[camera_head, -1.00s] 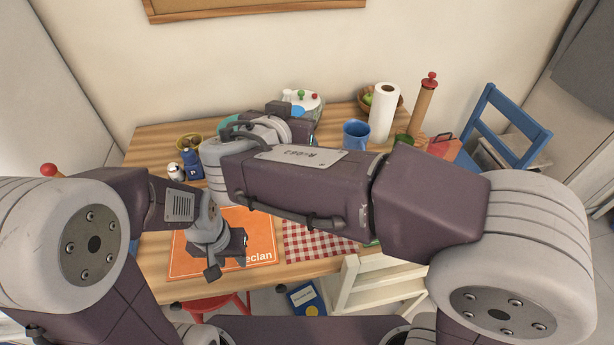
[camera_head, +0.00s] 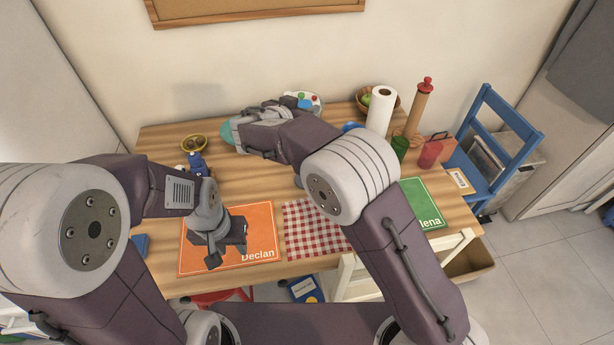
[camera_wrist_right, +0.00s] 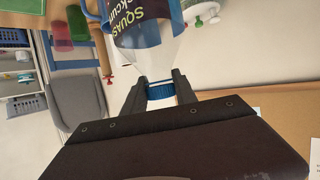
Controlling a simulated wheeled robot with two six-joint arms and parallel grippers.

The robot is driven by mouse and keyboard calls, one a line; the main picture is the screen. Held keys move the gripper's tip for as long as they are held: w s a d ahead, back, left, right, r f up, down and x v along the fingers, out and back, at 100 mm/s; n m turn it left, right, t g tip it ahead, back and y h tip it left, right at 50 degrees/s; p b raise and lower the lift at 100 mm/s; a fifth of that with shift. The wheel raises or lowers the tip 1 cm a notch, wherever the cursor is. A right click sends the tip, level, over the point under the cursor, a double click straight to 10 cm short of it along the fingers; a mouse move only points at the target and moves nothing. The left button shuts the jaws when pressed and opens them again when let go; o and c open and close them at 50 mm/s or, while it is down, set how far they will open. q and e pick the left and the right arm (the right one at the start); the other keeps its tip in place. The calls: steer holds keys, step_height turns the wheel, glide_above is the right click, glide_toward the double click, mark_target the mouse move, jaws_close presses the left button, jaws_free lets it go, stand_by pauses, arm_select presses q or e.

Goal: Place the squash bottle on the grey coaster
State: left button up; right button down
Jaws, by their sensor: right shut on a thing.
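In the right wrist view my right gripper (camera_wrist_right: 160,92) is shut on the squash bottle (camera_wrist_right: 145,32), around its neck by the blue cap. The bottle is clear with a dark label reading "SQUASH". In the head view my right gripper (camera_head: 287,106) is over the far side of the table, largely masked by its own wrist, and I cannot make out the bottle there. My left gripper (camera_head: 226,250) hangs over the orange placemat; its jaw opening is unclear. I cannot make out the grey coaster for certain; my right arm covers part of the table.
The wooden table (camera_head: 165,150) holds an orange placemat (camera_head: 262,222), a checked cloth (camera_head: 312,238), a green placemat (camera_head: 425,205), a paper towel roll (camera_head: 380,110), a wooden mill (camera_head: 418,112) and green and red cups. A blue chair (camera_head: 497,160) stands right.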

steer(key=shift+w+d+r, duration=0.1)
steer(key=shift+d, duration=0.2)
step_height(320, 180, down, 9)
steer(key=shift+f+p, duration=0.2)
steer(key=shift+p, duration=0.15)
steer(key=shift+f, duration=0.35)
steer(key=shift+f+b, duration=0.1)
steer(key=shift+b, duration=0.25)
steer(key=c, duration=1)
jaws_free()
